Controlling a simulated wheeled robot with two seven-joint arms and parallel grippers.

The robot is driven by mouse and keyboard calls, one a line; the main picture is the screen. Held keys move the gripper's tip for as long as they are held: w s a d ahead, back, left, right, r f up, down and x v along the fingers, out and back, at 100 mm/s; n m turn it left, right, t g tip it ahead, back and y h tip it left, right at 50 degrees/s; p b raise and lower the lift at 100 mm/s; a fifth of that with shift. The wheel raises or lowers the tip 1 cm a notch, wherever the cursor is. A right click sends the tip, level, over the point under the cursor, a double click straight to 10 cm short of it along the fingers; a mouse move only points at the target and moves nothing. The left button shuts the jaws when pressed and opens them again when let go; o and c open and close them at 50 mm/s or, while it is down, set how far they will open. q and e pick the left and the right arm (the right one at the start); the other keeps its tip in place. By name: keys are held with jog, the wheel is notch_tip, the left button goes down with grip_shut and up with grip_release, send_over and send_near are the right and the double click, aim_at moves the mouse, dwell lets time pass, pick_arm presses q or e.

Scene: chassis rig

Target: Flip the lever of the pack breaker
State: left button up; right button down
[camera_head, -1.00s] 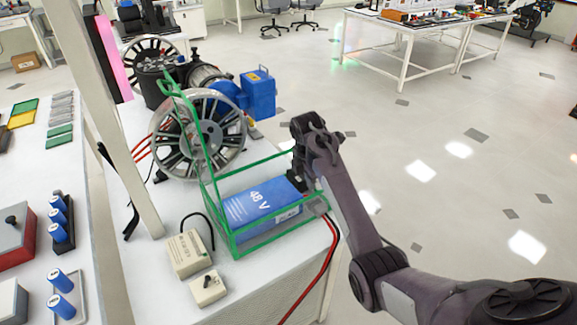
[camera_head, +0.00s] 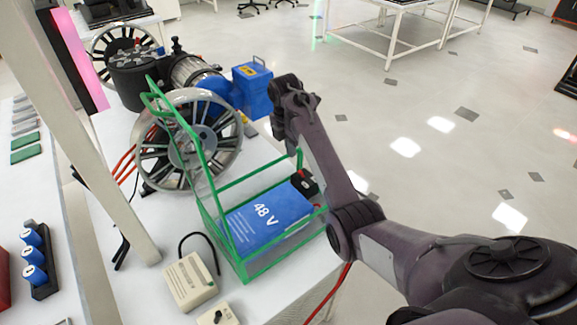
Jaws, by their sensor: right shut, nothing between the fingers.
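A small black box with a red part (camera_head: 303,182), apparently the pack breaker, sits at the far right end of the blue 48 V pack (camera_head: 266,218). The pack lies inside a green wire frame (camera_head: 243,265) on the bench. The lever's position is too small to tell. My right gripper (camera_head: 283,92) is shut and empty, beyond and above the black box, clear of it in the picture. My forearm passes just right of the box, and the fingertips are hard to make out. My left gripper is not in view.
A large spoked wheel (camera_head: 190,140), a motor and a blue box (camera_head: 252,88) stand behind the frame. A beige box (camera_head: 190,282) and a small knobbed box (camera_head: 217,314) stand in front. A pale post (camera_head: 95,140) rises at left. Open floor lies right.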

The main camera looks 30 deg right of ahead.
aim_at(302, 174)
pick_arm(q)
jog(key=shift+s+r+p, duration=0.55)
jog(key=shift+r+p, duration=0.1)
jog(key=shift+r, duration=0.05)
pick_arm(e)
notch_tip(302, 174, down, 10)
jog(key=d, duration=0.1)
jog(key=shift+s+r, duration=0.2)
jog(key=shift+s, duration=0.15)
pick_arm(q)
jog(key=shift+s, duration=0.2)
